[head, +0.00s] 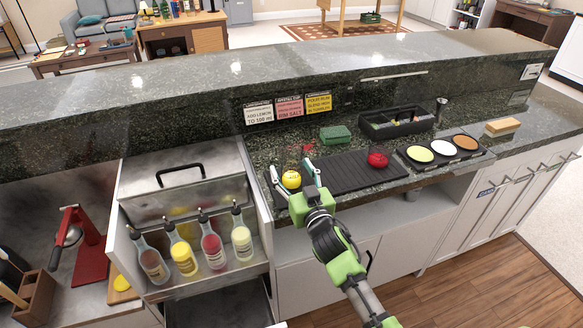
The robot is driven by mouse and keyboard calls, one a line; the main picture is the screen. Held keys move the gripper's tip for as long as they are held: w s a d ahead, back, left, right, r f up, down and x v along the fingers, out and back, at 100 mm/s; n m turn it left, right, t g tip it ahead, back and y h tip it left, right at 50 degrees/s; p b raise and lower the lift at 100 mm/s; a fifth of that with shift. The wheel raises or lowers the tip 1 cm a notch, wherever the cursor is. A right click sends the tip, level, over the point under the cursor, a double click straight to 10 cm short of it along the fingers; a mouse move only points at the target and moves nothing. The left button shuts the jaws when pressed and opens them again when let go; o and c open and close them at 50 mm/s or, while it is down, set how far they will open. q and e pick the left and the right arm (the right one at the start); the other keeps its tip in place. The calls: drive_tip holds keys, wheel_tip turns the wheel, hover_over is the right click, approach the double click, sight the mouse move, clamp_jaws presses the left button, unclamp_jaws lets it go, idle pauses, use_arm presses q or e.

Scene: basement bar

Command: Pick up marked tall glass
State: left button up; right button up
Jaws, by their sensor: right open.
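No tall glass can be made out clearly in the head view. My right gripper (291,170) reaches over the counter's near edge onto a black ribbed mat (340,172). Its two fingers are open and spread. A small round yellow thing (291,179) shows between them, and I cannot tell whether they touch it. A round red thing (378,158) sits further right on the mat. Small red marks (301,147) show behind the gripper; what they belong to is unclear. My left gripper is not in view.
Several capped bottles (212,245) stand in a metal bin left of my arm. A black caddy (397,123), green sponge (336,133), three-dish tray (443,149) and wooden brush (502,127) lie on the counter. A raised ledge (250,75) runs behind.

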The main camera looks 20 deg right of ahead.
sight(290, 154)
drive_tip(key=shift+w, duration=0.35)
drive_tip(key=c, duration=1.4)
drive_tip(key=shift+c, duration=0.3)
drive_tip(key=shift+r, duration=0.25)
drive_tip(key=shift+r, duration=0.8)
drive_tip(key=s+r, duration=0.1)
drive_tip(key=r, duration=0.1)
drive_tip(key=s+a+r, duration=0.1)
drive_tip(key=s+r, duration=0.2)
drive_tip(key=r, duration=0.2)
drive_tip(key=shift+s+a, duration=0.3)
drive_tip(key=shift+a, duration=0.1)
drive_tip(key=s+a+r+b, duration=0.1)
drive_tip(key=s+a+r, duration=0.2)
drive_tip(key=s, duration=0.5)
drive_tip(key=shift+s+r, duration=0.3)
drive_tip(key=shift+r, duration=0.1)
